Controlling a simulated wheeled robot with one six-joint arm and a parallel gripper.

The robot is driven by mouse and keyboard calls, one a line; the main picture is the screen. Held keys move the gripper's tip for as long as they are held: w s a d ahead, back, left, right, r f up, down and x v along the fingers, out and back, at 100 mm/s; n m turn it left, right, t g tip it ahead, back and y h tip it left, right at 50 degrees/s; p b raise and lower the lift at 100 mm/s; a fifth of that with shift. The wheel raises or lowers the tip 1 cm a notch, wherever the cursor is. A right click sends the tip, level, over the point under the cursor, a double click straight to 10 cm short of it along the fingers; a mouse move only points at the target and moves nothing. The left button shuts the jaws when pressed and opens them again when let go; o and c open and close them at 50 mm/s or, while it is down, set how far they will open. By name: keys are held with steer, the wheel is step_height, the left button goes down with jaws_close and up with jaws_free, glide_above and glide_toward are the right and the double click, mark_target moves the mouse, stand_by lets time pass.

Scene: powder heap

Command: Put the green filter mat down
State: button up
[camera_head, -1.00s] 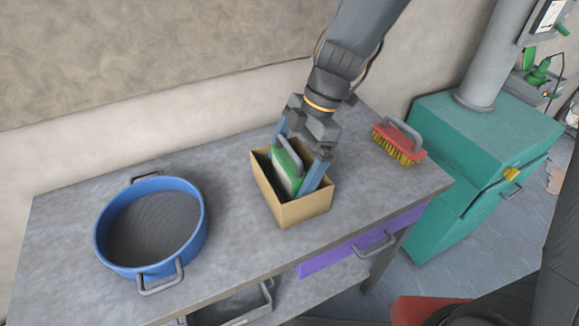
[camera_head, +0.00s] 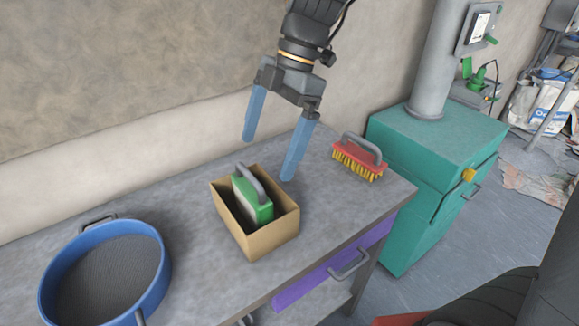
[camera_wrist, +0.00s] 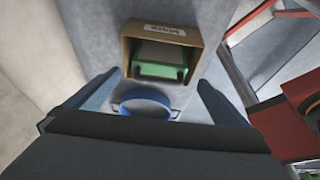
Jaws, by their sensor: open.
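The green filter mat (camera_head: 262,211), a green and white block with a grey handle, stands inside an open cardboard box (camera_head: 262,245) on the workbench. Its handle and upper part show above the rim; its lower part is hidden by the box walls. In the wrist view the green mat (camera_wrist: 158,70) shows inside the box (camera_wrist: 187,35). My gripper (camera_head: 267,158) is open and empty, its two blue fingers spread above and behind the box, apart from the mat.
A blue-rimmed sieve (camera_head: 160,275) stands left of the box on the grey bench (camera_head: 195,235). A red brush (camera_head: 360,157) with yellow bristles lies to the right. A teal cabinet (camera_head: 425,150) stands past the bench's right end. Bare bench lies between box and brush.

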steer(key=s+d+f+m+t+h, duration=0.1)
steer(key=d+f+m, duration=0.3)
steer(key=d+m, duration=0.2)
steer(key=s+d+f+m+t+h, duration=0.1)
steer(key=s+d+f+m, duration=0.1)
steer(key=d+f+m, duration=0.2)
steer(key=s+d+f+m+h, duration=0.1)
steer(key=d+f+m, duration=0.3)
steer(key=d+m, duration=0.5)
steer(key=shift+s+d+m+t+h, duration=0.1)
steer(key=shift+m+t+h, duration=0.1)
steer(key=shift+m, duration=0.7)
steer(key=shift+s+d+m+t+h, duration=0.1)
steer(key=shift+m+t, duration=0.1)
steer(key=shift+m, duration=0.7)
steer(key=shift+s+d+f+m, duration=0.3)
steer(key=shift+d+m, duration=0.15)
steer(key=shift+m, duration=0.45)
